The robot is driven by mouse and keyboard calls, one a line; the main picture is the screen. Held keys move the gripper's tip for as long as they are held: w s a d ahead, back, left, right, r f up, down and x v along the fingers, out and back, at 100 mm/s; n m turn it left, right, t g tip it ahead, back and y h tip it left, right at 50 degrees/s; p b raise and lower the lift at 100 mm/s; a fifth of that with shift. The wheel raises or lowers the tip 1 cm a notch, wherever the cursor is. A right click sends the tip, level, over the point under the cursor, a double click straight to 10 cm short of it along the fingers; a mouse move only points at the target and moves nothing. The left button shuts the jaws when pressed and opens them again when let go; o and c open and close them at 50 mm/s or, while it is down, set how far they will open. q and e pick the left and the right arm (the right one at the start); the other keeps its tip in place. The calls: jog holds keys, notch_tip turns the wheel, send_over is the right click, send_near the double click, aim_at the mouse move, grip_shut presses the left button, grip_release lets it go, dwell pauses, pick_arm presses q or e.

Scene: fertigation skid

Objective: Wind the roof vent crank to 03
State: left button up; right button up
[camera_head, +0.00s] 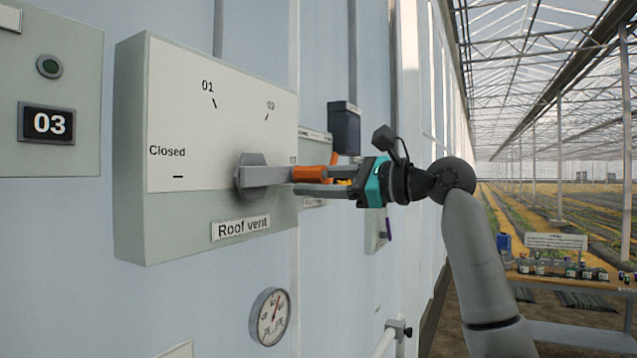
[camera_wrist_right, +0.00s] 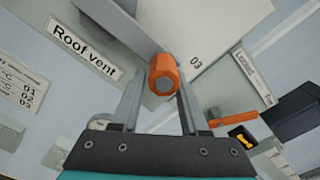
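The roof vent box (camera_head: 130,150) is on the wall, with a white dial plate marked Closed, 01 and 02. Its grey crank arm (camera_head: 262,177) points right from the hub, and its orange handle (camera_head: 311,173) is at the outer end. In the right wrist view a 03 mark (camera_wrist_right: 196,62) shows on the plate just beside the crank arm. My right gripper (camera_head: 325,182) has its fingers on either side of the orange handle, which also shows between them in the wrist view (camera_wrist_right: 163,77); they look closed on it. My left gripper is out of view.
A panel at the left has a display (camera_head: 47,123) reading 03 and a round button (camera_head: 49,66). A round gauge (camera_head: 269,316) is below the box. A dark box (camera_head: 345,128) and another orange lever (camera_wrist_right: 231,116) are just right of the crank.

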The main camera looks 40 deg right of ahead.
jog(key=o, duration=0.4)
jog(key=shift+s+a+r, duration=0.1)
jog(key=shift+a+r, duration=0.15)
jog(key=shift+a, duration=0.3)
jog(key=shift+d, duration=0.2)
jog(key=shift+d+f, duration=0.1)
jog(key=shift+b+v, duration=2.85)
jog(key=shift+v, duration=4.7)
